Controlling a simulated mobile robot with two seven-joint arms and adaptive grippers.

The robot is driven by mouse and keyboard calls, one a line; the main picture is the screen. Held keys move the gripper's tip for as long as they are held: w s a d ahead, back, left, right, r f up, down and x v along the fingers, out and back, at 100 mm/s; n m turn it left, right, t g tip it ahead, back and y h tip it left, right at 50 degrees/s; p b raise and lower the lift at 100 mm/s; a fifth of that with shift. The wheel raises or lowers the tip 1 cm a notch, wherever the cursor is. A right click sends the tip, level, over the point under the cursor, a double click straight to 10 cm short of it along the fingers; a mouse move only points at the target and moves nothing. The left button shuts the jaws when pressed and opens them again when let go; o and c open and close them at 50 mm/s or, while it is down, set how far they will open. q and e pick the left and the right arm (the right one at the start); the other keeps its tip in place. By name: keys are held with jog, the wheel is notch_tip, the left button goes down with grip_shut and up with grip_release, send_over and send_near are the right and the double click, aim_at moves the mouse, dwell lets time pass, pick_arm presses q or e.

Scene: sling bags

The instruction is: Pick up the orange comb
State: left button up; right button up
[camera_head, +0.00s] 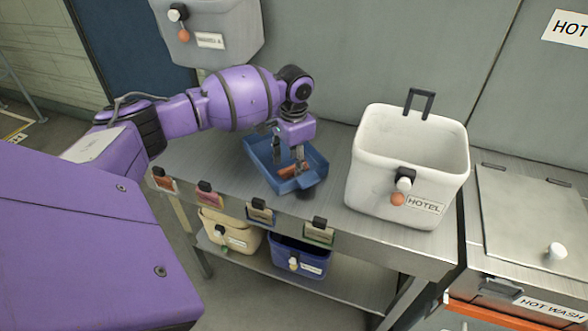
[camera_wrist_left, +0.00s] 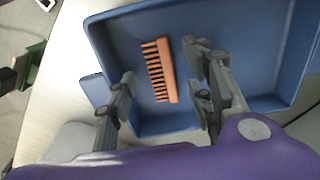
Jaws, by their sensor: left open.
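The orange comb (camera_wrist_left: 166,70) lies in the blue tray (camera_wrist_left: 235,18), its teeth towards the left in the left wrist view. In the head view the comb (camera_head: 294,170) shows partly, behind my fingers. My left gripper (camera_wrist_left: 165,98) is open, with its fingers on either side of the comb and nothing held. In the head view the left gripper (camera_head: 289,150) points down over the tray (camera_head: 313,157). I cannot tell whether the fingertips touch the comb or tray floor. My right gripper is not in view.
A white bin labelled HOTEL (camera_head: 372,181) stands right of the tray on the metal table (camera_head: 334,212). A grey bin (camera_head: 205,38) hangs on the wall behind my arm. A cream bin (camera_head: 229,234) and a dark blue bin (camera_head: 300,259) sit below. A steel unit (camera_head: 530,220) stands at right.

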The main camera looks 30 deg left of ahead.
pick_arm(q)
jog(key=shift+a+f, duration=0.1)
jog(key=shift+f, duration=0.65)
jog(key=c, duration=0.9)
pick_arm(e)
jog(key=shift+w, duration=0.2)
pick_arm(q)
jog(key=shift+r, duration=0.1)
